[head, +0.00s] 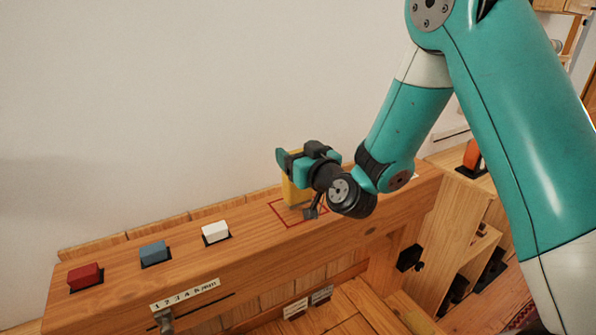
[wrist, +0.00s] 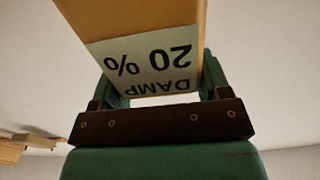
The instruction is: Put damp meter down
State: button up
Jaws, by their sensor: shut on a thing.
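The damp meter (head: 293,190) is a yellow upright block in the head view, at a red square outline (head: 275,209) on the wooden ledge. My gripper (head: 297,162) is shut on its upper part. The gripper and wrist hide part of the meter, so I cannot tell whether its base touches the ledge. In the wrist view the meter (wrist: 220,18) fills the space between the jaws. Its pale label (wrist: 150,60) reads "DAMP 20 %" upside down.
On the ledge (head: 120,255) to the left sit a red block (head: 85,276), a blue block (head: 154,252) and a white block (head: 215,231) on dark pads. A number strip (head: 185,294) is on the front face. The wall stands close behind.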

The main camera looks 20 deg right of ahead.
jog(key=shift+d+f, duration=0.25)
jog(key=shift+f, duration=0.7)
jog(key=o, duration=0.9)
jog(key=shift+o, duration=0.2)
jog(key=s+d+b, duration=0.1)
jog(key=s+b, duration=0.6)
jog(key=b, duration=0.4)
jog(key=shift+s+f, duration=0.15)
jog(key=shift+s, duration=0.05)
